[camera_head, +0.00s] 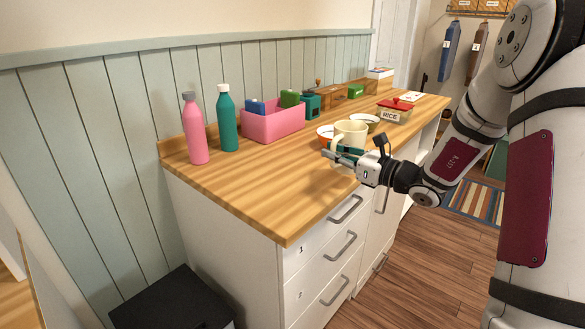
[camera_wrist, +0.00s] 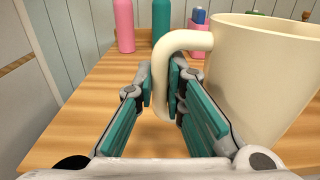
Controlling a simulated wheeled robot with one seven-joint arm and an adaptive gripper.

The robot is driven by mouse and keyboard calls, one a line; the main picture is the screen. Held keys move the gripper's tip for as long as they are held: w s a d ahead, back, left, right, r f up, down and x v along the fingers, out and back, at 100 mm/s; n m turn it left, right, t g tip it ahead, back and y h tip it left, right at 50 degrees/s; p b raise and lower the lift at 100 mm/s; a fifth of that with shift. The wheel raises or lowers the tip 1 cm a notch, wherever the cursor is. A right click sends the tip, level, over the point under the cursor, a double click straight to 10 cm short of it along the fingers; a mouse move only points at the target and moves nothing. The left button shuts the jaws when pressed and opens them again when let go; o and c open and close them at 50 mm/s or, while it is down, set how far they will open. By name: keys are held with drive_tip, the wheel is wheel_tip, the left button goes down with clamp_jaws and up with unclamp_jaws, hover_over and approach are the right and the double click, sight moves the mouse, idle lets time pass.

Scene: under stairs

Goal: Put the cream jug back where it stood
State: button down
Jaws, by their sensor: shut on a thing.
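The cream jug (camera_head: 350,131) is upright near the front edge of the wooden counter (camera_head: 245,185). In the wrist view the jug (camera_wrist: 262,75) fills the right side, with its looped handle (camera_wrist: 185,40) towards the left. My gripper (camera_head: 338,156) reaches in from the right, at the jug's near side. In the wrist view my gripper's teal-padded fingers (camera_wrist: 163,88) are on either side of the lower handle, shut on it. The jug's base is hidden behind my fingers, so I cannot tell whether it touches the counter.
An orange bowl (camera_head: 323,131) and another bowl (camera_head: 372,121) are close behind the jug. A red-lidded rice container (camera_head: 394,112) is farther right. A pink bin (camera_head: 273,125), a teal bottle (camera_head: 227,120) and a pink bottle (camera_head: 195,130) stand left. The counter's front left is clear.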

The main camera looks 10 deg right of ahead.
drive_tip(key=shift+w+a+f+b, duration=0.15)
drive_tip(key=shift+w+a+f, duration=0.6)
drive_tip(key=shift+w+a, duration=0.8)
drive_tip(key=shift+w+a+f+b, duration=0.2)
drive_tip(key=shift+w+a+f, duration=0.7)
drive_tip(key=shift+a, duration=1)
drive_tip(key=shift+w+a+f+b, duration=0.15)
drive_tip(key=shift+w+a+f, duration=0.45)
drive_tip(key=shift+w+a, duration=1)
drive_tip(key=shift+s+a+f, duration=0.15)
drive_tip(key=shift+s+f, duration=0.05)
drive_tip(key=c, duration=1.7)
unclamp_jaws()
drive_tip(key=shift+o, duration=0.2)
